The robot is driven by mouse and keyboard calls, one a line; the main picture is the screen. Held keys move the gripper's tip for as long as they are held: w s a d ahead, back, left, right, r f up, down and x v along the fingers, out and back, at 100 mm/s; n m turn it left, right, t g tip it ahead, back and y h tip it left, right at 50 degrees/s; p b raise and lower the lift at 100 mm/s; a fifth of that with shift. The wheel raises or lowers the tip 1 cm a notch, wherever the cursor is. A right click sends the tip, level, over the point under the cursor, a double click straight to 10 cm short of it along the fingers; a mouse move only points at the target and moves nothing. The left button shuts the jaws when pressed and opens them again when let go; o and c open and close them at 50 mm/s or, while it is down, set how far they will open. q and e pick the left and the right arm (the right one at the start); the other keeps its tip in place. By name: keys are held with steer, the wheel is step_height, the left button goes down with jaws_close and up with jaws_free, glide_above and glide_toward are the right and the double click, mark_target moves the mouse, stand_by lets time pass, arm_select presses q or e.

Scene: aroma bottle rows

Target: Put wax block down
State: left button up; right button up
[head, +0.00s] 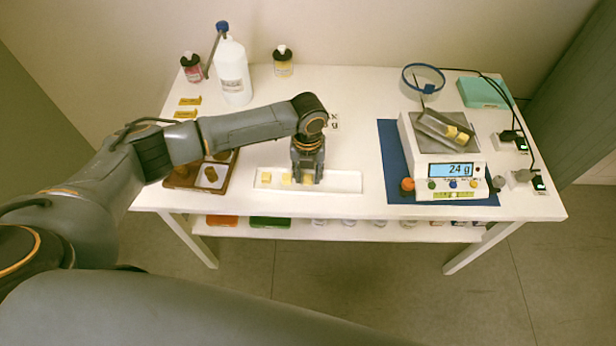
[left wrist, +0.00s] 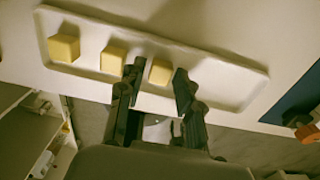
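A long white tray (head: 342,182) lies near the table's front edge; it also shows in the left wrist view (left wrist: 222,82). Two yellow wax blocks, a left one (head: 266,177) and a middle one (head: 286,178), sit in it. In the left wrist view these are the left block (left wrist: 63,48) and the middle block (left wrist: 113,57). A third wax block (left wrist: 160,71) is in the tray between the fingers of my left gripper (left wrist: 158,76), with a small gap showing at its left side. My left gripper (head: 307,177) points down over the tray. My right gripper is out of view.
A scale (head: 445,158) on a blue mat (head: 393,150) stands right of the tray, holding a tilted container with yellow contents. A brown wooden holder (head: 227,172) is left of the tray. A white bottle (head: 233,75) and smaller bottles stand behind. Clear tabletop lies between tray and mat.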

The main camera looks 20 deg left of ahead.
arm_select(q)
steer(key=c, duration=0.6)
